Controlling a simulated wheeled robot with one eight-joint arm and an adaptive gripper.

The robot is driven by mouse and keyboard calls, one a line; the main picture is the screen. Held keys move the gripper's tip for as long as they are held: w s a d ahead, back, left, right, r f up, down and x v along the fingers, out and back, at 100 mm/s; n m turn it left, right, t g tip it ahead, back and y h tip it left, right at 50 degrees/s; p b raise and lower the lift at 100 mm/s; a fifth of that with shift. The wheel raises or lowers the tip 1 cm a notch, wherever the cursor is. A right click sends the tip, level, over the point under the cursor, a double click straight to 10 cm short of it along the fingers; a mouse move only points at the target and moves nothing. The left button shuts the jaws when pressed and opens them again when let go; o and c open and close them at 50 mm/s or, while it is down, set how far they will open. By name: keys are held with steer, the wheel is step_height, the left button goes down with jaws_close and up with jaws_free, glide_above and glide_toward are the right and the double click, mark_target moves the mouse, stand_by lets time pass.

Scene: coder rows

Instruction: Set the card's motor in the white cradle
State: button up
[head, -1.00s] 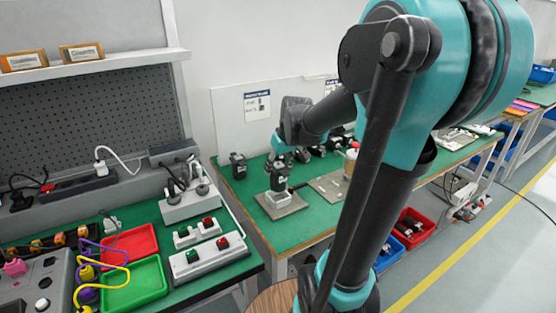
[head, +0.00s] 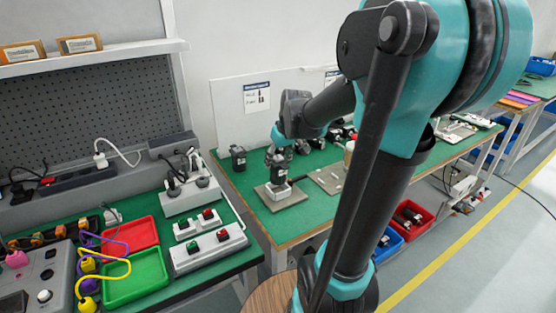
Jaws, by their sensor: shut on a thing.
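A dark motor (head: 277,174) is at the white cradle (head: 279,194) on a grey plate on the green bench. My gripper (head: 279,157) is above it, shut on the motor's upper part. The motor looks upright, with its lower end at or just over the cradle; I cannot tell whether it is fully seated. The card (head: 257,97) is on the white back panel, with print too small to read.
Another dark motor (head: 238,159) stands to the left of the cradle. More dark motors (head: 317,143) are behind my gripper. A flat grey plate (head: 326,180) lies to the right. The front left of the green bench is clear.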

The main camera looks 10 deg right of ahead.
steer(key=shift+f, duration=0.15)
steer(key=shift+f, duration=0.85)
steer(key=shift+f, duration=0.1)
steer(key=shift+f, duration=1.25)
steer(key=shift+f, duration=0.35)
stand_by(0.5)
steer(key=o, duration=1.3)
steer(key=shift+r, duration=0.1)
